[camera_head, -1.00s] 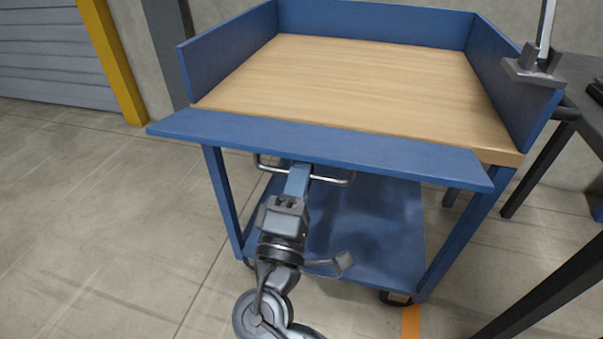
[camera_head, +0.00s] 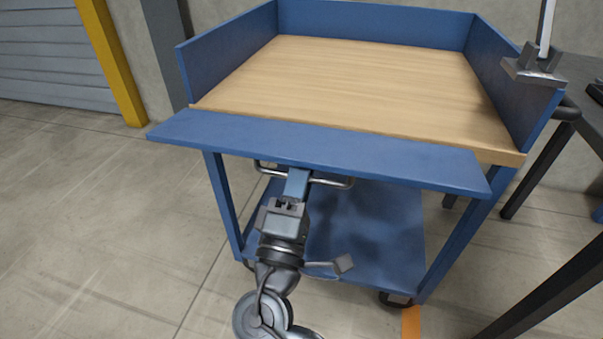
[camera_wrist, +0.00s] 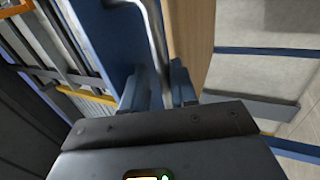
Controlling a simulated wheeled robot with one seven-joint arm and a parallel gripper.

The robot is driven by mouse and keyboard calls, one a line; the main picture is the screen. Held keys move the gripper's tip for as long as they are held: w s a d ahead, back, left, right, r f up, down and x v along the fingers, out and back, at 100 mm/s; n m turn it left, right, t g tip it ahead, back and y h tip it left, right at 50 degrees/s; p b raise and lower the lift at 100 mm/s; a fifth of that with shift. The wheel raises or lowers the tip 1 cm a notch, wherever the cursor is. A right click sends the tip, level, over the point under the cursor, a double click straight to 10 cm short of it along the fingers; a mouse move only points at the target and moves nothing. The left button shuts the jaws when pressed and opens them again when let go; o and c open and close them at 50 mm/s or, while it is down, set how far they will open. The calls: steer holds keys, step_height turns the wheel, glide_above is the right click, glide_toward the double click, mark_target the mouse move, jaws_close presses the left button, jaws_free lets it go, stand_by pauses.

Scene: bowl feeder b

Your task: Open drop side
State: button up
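The drop side (camera_head: 315,150) is a long blue panel at the near edge of the cart's wooden top. It is folded outward and down, roughly level with the top. Its metal bar handle (camera_head: 335,181) hangs below the panel, partly hidden by it. My gripper (camera_head: 297,183) reaches up from below at the handle; the panel hides its fingertips in the head view. In the wrist view, my gripper's two fingers (camera_wrist: 166,88) stand on either side of the handle bar (camera_wrist: 156,35) and look closed on it.
The cart's wooden top (camera_head: 360,85) is empty, with fixed blue walls on its other sides. A blue lower shelf (camera_head: 370,225) lies below. A dark table stands at the right. The floor (camera_head: 110,230) at the left is clear.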

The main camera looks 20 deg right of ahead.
steer(key=v, duration=0.7)
steer(key=shift+s+a+f+p, duration=0.2)
steer(key=shift+s+p, duration=0.1)
steer(key=shift+p, duration=0.15)
steer(key=shift+c, duration=0.2)
